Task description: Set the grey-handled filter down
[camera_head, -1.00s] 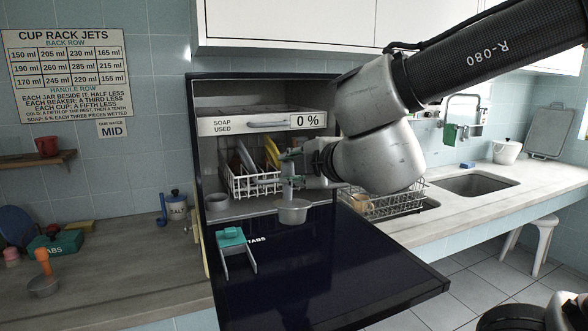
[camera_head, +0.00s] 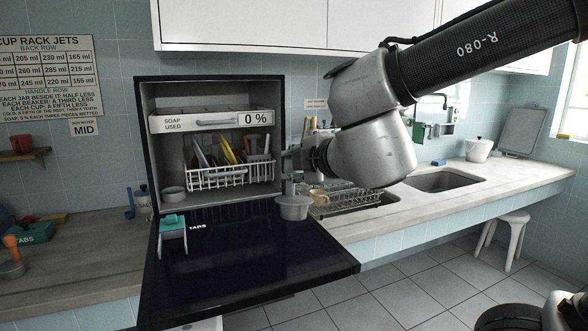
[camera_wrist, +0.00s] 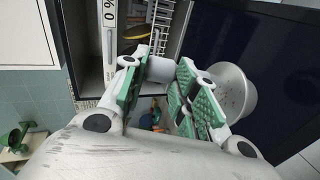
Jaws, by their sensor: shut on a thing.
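The grey-handled filter, a small grey metal cup (camera_head: 293,207), hangs from my gripper (camera_head: 292,176) in the head view. It appears in front of the open dishwasher, over the right part of the dark door (camera_head: 235,262). In the wrist view its round cup (camera_wrist: 234,92) is beside the green-padded fingers of my gripper (camera_wrist: 158,76), which are shut on its handle. The fingers hide part of the handle. No surface visibly touches the cup from below. Another filter with an orange handle (camera_head: 11,243) is at the far left counter, cut by the frame edge.
The dishwasher's white rack (camera_head: 232,176) holds plates. A drying rack (camera_head: 350,200) with a tan mug (camera_head: 319,196) stands on the right counter. The left counter (camera_head: 90,262) has bare room.

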